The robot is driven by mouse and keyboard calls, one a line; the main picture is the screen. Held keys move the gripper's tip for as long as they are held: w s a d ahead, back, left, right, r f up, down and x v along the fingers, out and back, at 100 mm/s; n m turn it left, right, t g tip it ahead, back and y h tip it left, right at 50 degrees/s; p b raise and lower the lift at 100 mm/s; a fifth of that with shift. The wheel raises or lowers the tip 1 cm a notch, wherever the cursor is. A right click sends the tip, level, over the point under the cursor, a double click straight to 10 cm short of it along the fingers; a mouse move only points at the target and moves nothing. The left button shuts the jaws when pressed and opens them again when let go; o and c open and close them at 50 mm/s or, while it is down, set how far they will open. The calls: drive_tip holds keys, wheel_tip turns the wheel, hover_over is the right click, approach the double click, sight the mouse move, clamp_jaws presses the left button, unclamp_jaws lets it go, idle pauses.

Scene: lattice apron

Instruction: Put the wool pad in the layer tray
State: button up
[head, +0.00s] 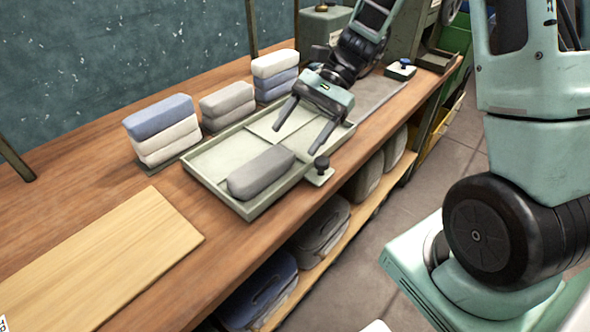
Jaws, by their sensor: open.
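The layer tray (207,160) is a shallow pale green tray on the wooden bench, with low walls and flat panels inside. A grey wool pad (261,172) lies in its near part, close to the near wall. My gripper (297,132) is over the far part of the tray, with its two dark fingers spread apart and nothing between them. The fingers are apart from the grey pad. More pads stand behind the tray: a stack with a blue pad (158,117) over white ones, a grey stack (228,99), and a white pad (275,63) over blue ones.
A light wooden board (120,255) lies on the bench at the left. A small clamp with a dark knob (320,167) sits at the tray's right edge. A small block with a knob (401,69) stands at the far right.

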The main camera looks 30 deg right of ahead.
drive_tip(key=s+a+r+n+t+h, duration=0.1)
drive_tip(key=s+a+n+h, duration=0.3)
drive_tip(key=s+a+n, duration=0.2)
drive_tip(key=s+a+r+n+t+h, duration=0.1)
drive_tip(key=s+a+n+h, duration=0.4)
drive_tip(key=s+n, duration=0.6)
drive_tip(key=a+n, duration=0.1)
drive_tip(key=n, duration=0.2)
drive_tip(key=shift+s+t+h, duration=0.3)
drive_tip(key=shift+a, duration=0.1)
